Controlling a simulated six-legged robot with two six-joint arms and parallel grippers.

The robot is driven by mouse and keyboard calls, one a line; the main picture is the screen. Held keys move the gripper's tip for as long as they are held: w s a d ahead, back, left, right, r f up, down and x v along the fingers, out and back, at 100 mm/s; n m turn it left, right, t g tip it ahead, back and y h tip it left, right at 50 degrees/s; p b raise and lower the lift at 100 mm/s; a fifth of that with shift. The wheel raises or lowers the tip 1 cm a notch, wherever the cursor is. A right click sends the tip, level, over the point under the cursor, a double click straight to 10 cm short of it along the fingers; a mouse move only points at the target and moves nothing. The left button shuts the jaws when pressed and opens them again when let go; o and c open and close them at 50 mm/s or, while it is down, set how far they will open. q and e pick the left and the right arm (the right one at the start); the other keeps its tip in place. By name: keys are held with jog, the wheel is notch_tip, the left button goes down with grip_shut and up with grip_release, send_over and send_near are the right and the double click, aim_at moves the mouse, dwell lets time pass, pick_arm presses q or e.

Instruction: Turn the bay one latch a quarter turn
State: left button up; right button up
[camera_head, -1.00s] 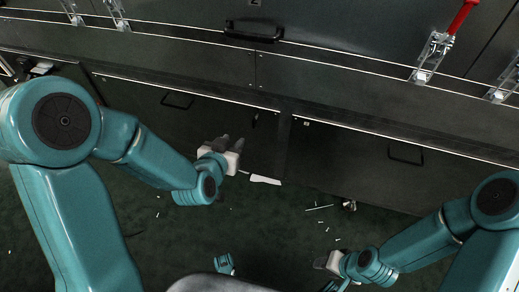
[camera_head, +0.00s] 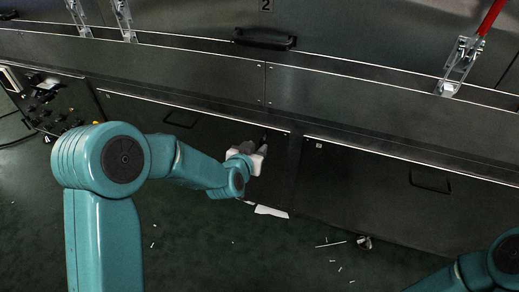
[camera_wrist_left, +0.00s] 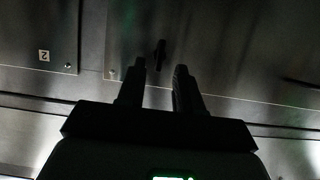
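The bay one latch is a small dark handle (camera_wrist_left: 160,55) on a dark lower panel (camera_wrist_left: 215,60) in the left wrist view. It stands roughly upright there. My left gripper (camera_wrist_left: 160,68) is open, its two dark fingers apart, with the latch showing in the gap just beyond the fingertips. I cannot tell whether they touch it. In the head view my left gripper (camera_head: 259,147) is at the upper right part of the left lower panel (camera_head: 200,140) and largely hides the latch. My right gripper is out of view; only part of that arm shows at lower right.
A plate marked 2 (camera_wrist_left: 44,56) sits on the neighbouring panel. Panel handles (camera_head: 181,119) (camera_head: 430,181), a black upper handle (camera_head: 264,39) and a red-handled clamp (camera_head: 463,60) stand out from the dryer. A white sheet (camera_head: 271,211) and scraps lie on the green floor.

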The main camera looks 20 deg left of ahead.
aim_at(260, 144)
pick_arm(q)
jog(key=shift+b+x, duration=0.35)
jog(key=shift+x, duration=1.5)
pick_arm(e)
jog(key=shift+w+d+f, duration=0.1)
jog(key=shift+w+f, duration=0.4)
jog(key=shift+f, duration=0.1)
pick_arm(q)
grip_shut()
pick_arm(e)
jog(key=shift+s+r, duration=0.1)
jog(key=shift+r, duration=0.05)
